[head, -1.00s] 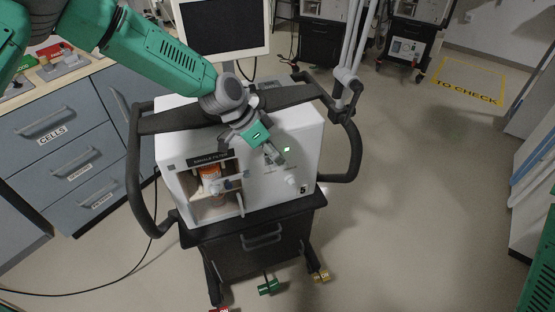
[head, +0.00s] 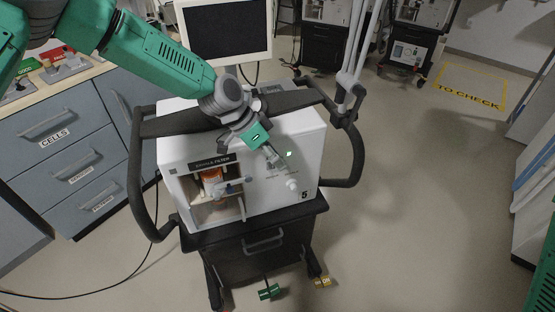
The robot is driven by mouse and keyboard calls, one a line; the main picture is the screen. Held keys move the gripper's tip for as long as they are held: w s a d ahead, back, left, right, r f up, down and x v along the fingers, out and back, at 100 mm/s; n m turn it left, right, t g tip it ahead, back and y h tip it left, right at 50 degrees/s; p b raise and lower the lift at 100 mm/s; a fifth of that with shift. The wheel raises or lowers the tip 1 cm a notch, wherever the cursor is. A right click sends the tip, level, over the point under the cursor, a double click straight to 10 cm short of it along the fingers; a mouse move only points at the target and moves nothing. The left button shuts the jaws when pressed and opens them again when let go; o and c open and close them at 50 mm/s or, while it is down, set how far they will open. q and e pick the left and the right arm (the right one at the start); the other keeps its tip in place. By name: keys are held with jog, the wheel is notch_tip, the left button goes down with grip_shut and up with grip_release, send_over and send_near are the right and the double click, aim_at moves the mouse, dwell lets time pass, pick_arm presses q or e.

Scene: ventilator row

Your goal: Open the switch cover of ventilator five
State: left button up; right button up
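Ventilator five (head: 306,165) is a white box on a black cart, with a "5" at the lower right of its front. My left gripper (head: 278,160) is at the upper middle of that front, beside a small green light (head: 289,154). Its fingers are small and partly hidden by its own body, so I cannot tell whether they are open or touching anything. I cannot make out the switch cover; it may be behind the gripper. A white knob (head: 292,184) sits below the gripper. My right gripper is not in view.
An open filter compartment (head: 214,190) with an orange-and-white part is at the left of the front. Black handles (head: 356,150) flank the cart. A monitor (head: 224,30) stands behind.

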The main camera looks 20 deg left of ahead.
pick_arm(q)
jog(key=v, duration=1.1)
jog(key=shift+a, duration=0.2)
jog(key=shift+w, duration=0.1)
jog(key=s+d+f+n+g+y+b, duration=0.1)
jog(key=s+d+f+n+b, duration=0.1)
jog(key=s+f, duration=0.75)
jog(key=s+d+f+n+y+b, duration=0.1)
jog(key=s+f+n+b, duration=0.15)
jog(key=s+f, duration=0.65)
jog(key=s+a+f+n+y+b, duration=0.1)
jog(key=s+a+f+n+y, duration=0.1)
jog(key=s+a+f, duration=0.2)
jog(key=s+a+f+n+y+b, duration=0.1)
jog(key=s+a+f, duration=0.3)
jog(key=s+f, duration=0.4)
jog(key=s+n+y, duration=0.1)
jog(key=s, duration=0.2)
jog(key=shift+n+b, duration=0.35)
jog(key=shift+b, duration=0.05)
jog(key=shift+w+a+f, duration=0.1)
jog(key=shift+f, duration=0.1)
jog(key=shift+c, duration=0.4)
